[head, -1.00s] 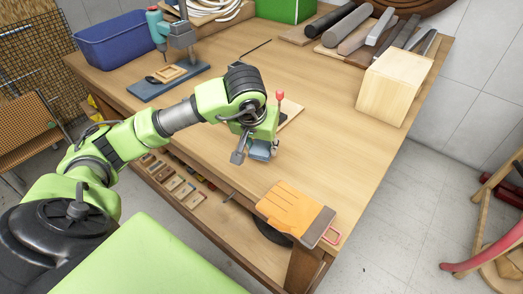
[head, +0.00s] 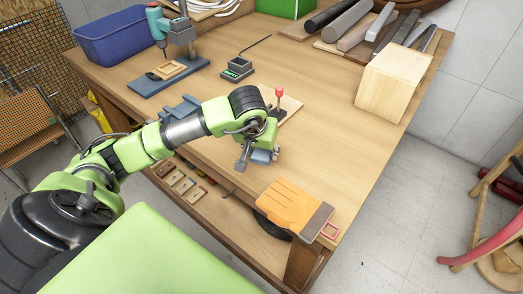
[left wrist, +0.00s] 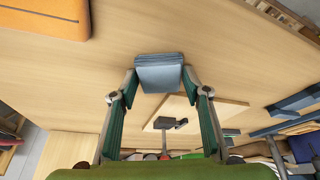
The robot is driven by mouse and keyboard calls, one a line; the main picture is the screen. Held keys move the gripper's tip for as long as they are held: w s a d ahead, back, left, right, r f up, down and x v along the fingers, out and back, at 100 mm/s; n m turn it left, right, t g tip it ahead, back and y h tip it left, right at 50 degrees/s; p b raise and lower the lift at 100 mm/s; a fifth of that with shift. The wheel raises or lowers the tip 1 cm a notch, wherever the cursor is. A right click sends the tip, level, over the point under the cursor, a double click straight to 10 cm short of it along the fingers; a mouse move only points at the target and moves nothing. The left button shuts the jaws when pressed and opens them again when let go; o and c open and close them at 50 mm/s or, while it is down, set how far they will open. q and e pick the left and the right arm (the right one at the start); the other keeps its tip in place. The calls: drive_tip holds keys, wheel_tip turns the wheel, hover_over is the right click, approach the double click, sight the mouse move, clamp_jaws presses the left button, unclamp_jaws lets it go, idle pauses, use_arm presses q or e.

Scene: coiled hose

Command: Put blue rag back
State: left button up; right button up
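The blue rag (head: 261,156) is a small folded grey-blue pad near the front edge of the workbench, partly hidden by my left gripper (head: 257,151) in the head view. In the left wrist view, the rag (left wrist: 160,74) lies between the fingertips of my left gripper (left wrist: 160,84). Both fingertips meet its side edges, so the gripper looks shut on it. Whether the rag touches the bench top or hangs just above it is hard to tell. My right gripper is not in view.
An orange glove (head: 289,205) lies at the bench's front corner. A small scale (head: 237,68) and a wooden block (head: 394,84) stand farther back. The bench's right middle is clear.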

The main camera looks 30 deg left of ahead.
use_arm(q)
drive_tip(key=shift+o, duration=0.2)
drive_tip(key=shift+r, duration=0.5)
drive_tip(key=b+v, duration=0.1)
drive_tip(key=v, duration=1)
drive_tip(key=shift+s+r, duration=0.15)
drive_tip(key=shift+s, duration=0.1)
